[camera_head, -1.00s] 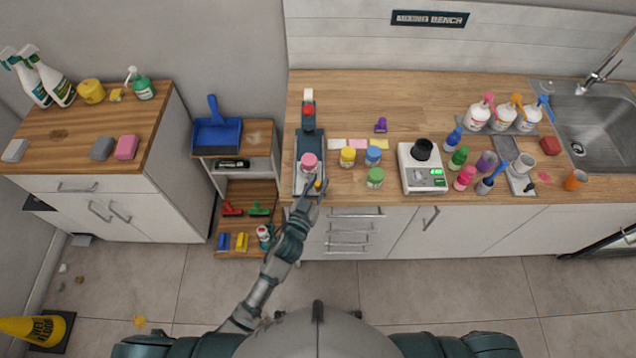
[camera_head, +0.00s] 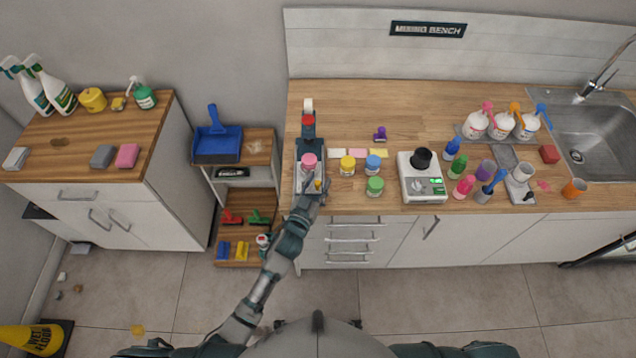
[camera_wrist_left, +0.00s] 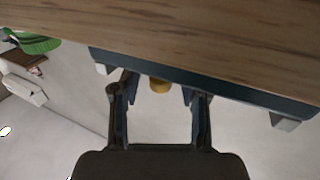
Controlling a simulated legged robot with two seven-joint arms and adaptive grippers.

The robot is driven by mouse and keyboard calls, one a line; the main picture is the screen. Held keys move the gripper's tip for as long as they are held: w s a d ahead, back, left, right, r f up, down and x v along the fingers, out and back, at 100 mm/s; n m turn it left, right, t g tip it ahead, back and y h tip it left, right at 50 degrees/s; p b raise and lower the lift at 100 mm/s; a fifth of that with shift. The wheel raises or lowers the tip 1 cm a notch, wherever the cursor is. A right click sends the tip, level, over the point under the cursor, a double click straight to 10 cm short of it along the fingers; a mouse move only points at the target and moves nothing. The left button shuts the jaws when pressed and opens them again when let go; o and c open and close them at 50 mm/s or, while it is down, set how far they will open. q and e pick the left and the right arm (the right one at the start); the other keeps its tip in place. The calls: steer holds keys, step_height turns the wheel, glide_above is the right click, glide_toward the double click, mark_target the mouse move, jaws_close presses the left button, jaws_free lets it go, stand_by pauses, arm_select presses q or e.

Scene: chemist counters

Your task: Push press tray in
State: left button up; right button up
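The dark teal press (camera_head: 308,132) stands at the left end of the mixing bench, with a red part near its top. Its tray (camera_head: 299,182) sticks out toward me and carries a pink-lidded jar (camera_head: 309,161). A small yellow knob (camera_head: 318,184) is at the tray's front. My left gripper (camera_head: 315,192) is at the tray's front end; contact is hard to tell. In the left wrist view its fingers (camera_wrist_left: 160,97) stand apart, with a yellow piece (camera_wrist_left: 160,85) showing beyond the gap. My right gripper is out of view.
Yellow (camera_head: 347,165), blue (camera_head: 373,164) and green (camera_head: 375,186) jars stand just right of the tray. A scale (camera_head: 422,186) with a black cup is farther right. A low shelf with a blue dustpan (camera_head: 217,143) is left of the bench.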

arm_select(q)
steer(key=shift+s+a, duration=0.1)
steer(key=shift+s, duration=0.1)
steer(key=v, duration=1.1)
steer(key=shift+s, duration=0.2)
steer(key=shift+f, duration=0.15)
